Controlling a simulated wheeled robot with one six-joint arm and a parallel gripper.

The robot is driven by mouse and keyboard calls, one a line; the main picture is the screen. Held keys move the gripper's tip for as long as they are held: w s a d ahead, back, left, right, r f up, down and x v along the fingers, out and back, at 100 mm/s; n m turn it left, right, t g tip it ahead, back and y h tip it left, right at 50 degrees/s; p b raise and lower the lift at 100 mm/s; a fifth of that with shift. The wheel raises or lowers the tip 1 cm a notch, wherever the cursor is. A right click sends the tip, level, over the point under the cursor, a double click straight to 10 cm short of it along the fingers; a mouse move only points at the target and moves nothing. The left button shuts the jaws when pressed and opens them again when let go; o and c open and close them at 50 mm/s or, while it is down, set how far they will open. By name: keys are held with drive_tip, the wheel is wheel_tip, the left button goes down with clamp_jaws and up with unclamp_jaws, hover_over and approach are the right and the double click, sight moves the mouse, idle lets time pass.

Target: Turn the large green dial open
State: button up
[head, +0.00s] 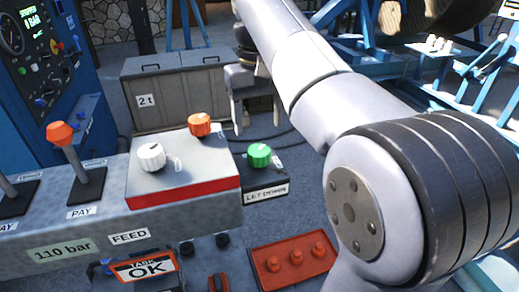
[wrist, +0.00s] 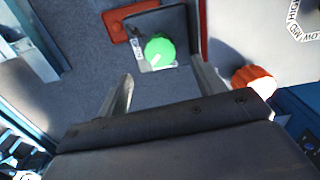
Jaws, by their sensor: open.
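The green dial (head: 259,155) sits on a small dark box labelled "LET DOWN" (head: 266,192), to the right of the grey control panel. In the wrist view the green dial (wrist: 160,51) lies beyond my gripper's fingertips, roughly between their lines, with a white mark on its face. My gripper (wrist: 160,85) is open and empty, its two fingers wide apart, not touching the dial. In the head view my gripper (head: 250,103) hangs behind and above the dial, with its fingers pointing down.
An orange knob (head: 200,125) and a white knob (head: 151,157) stand on the raised panel left of the dial. An orange-topped lever (head: 62,135) is further left. A red tray (head: 293,262) with several red knobs lies in front. Grey cabinets (head: 190,90) stand behind.

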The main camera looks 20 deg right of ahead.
sight(259, 150)
wheel_tip(259, 150, down, 8)
drive_tip(key=shift+r+b, duration=0.25)
drive_tip(key=shift+b, duration=0.05)
drive_tip(key=c, duration=1)
drive_tip(key=shift+r, duration=0.1)
drive_tip(key=m+p, duration=0.3)
drive_tip(key=shift+r+m, duration=0.1)
drive_tip(key=shift+m, duration=0.2)
drive_tip(key=shift+m+p, duration=1.15)
drive_tip(key=shift+m, duration=1.05)
